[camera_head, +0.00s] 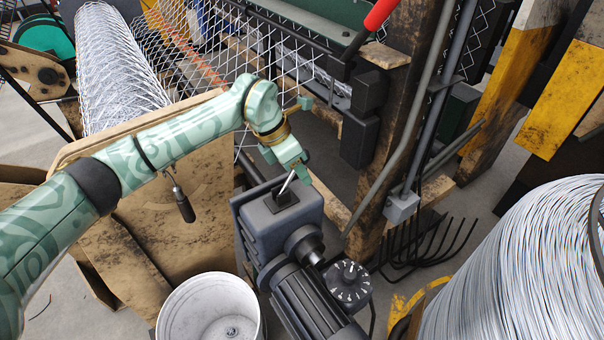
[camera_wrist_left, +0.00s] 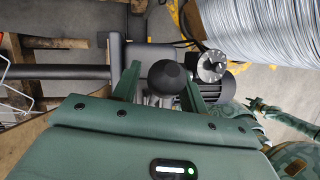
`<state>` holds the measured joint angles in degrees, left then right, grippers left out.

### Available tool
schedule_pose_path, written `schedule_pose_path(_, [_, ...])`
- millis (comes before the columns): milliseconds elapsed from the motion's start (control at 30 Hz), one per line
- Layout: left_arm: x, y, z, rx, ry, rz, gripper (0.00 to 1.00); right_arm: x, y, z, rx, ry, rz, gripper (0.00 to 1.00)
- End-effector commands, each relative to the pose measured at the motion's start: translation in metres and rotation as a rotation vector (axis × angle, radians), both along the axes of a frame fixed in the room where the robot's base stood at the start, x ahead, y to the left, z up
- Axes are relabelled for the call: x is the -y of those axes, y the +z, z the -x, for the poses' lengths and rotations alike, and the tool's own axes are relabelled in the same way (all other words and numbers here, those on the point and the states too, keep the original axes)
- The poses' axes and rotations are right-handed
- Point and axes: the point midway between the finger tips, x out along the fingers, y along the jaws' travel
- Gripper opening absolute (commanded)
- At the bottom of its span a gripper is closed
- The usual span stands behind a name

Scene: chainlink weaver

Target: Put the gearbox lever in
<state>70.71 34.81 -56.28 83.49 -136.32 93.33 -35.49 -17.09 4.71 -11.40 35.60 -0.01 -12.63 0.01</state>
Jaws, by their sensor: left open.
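The gearbox (camera_head: 296,215) is a dark grey box, joined to a ribbed motor, in the lower middle of the head view. Its lever (camera_head: 287,184) stands tilted from a dark square socket on top; only a short length of pale rod shows. In the left wrist view the lever's round black knob (camera_wrist_left: 167,77) sits between the fingers. My left gripper (camera_head: 288,167) is open around the lever's upper end; whether a finger touches the knob I cannot tell. In the left wrist view a small green arm end (camera_wrist_left: 256,106), apparently my right one, shows too small to read its jaws.
A dial (camera_head: 349,283) sits beside the motor. A white bucket (camera_head: 208,310) stands left of it, and a big wire coil (camera_head: 520,275) at right. A wooden post (camera_head: 393,130), grey pipes and a red-handled lever (camera_head: 378,14) rise behind. Rolled mesh (camera_head: 113,65) lies at upper left.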

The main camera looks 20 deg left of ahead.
Motion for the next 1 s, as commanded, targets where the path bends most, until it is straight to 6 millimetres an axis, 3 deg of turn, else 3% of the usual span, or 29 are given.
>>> schedule_pose_path(100, [0.0033,-0.0105,-0.0019,-0.002,0.0,0.0,0.43,-0.0003,-0.004,0.0023,-0.005,0.0,0.0,0.36])
schedule_pose_path(400, [0.0045,-0.0111,-0.0023,0.001,0.0,0.001,0.43,-0.0013,-0.0038,0.0026,-0.005,0.0,-0.003,0.36])
schedule_pose_path(433, [0.0045,-0.0111,-0.0023,0.001,0.0,0.001,0.4,-0.0016,-0.0037,0.0027,-0.006,0.0,-0.002,0.36])
schedule_pose_path(567, [0.0043,-0.0111,-0.0023,0.0,0.0,0.0,0.04,-0.003,-0.0037,0.0032,-0.007,-0.001,-0.004,0.36])
schedule_pose_path(600, [0.0042,-0.0111,-0.0024,0.001,0.0,-0.001,0.0,-0.0032,-0.0037,0.0033,-0.007,-0.001,-0.004,0.36])
schedule_pose_path(1000, [0.004,-0.0096,-0.0063,0.016,0.001,0.009,0.0,-0.0034,-0.0048,0.005,-0.01,-0.001,-0.004,0.36])
